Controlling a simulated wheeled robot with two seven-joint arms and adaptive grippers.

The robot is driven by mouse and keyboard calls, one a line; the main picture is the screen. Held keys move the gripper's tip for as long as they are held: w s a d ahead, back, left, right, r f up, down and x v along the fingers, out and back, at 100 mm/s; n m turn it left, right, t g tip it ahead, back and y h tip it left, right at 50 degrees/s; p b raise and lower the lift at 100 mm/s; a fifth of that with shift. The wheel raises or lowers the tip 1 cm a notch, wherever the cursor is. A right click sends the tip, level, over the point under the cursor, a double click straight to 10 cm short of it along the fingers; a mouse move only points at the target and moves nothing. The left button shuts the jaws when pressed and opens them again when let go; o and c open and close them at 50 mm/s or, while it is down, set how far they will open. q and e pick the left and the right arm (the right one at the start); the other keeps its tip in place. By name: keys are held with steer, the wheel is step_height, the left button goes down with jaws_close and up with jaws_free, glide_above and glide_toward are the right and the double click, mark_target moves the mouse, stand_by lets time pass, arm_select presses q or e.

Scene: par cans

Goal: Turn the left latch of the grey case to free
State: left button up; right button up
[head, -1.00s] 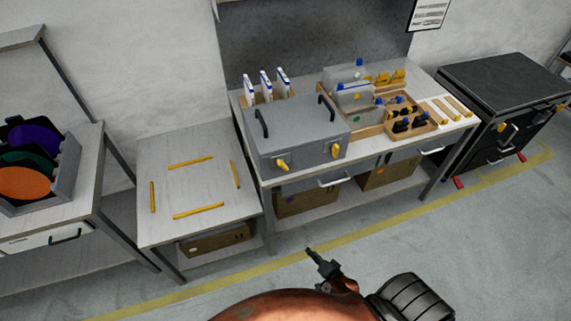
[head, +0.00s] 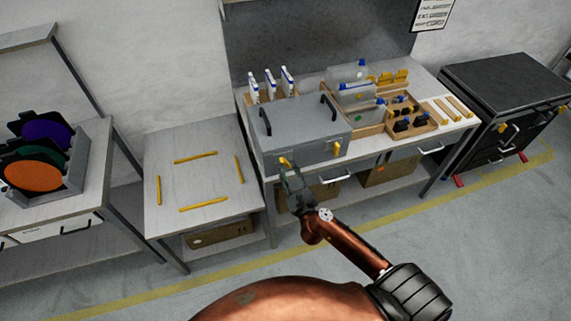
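The grey case (head: 300,127) stands on the workbench with two black handles on its lid. Its left yellow latch (head: 285,161) is on the front face, slanted, and partly covered by my gripper. Its right yellow latch (head: 337,149) hangs near vertical. My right gripper (head: 291,171) is in front of the case at the left latch, its two dark fingers apart. I cannot tell whether they touch the latch. My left gripper is not in view.
Clear bottles and a wooden tray (head: 424,127) of small parts stand right of the case. A dark cabinet (head: 500,80) is at right.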

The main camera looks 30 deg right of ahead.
mark_target(286, 166)
steer(key=shift+x, duration=1.95)
steer(key=shift+c, duration=0.4)
jaws_close()
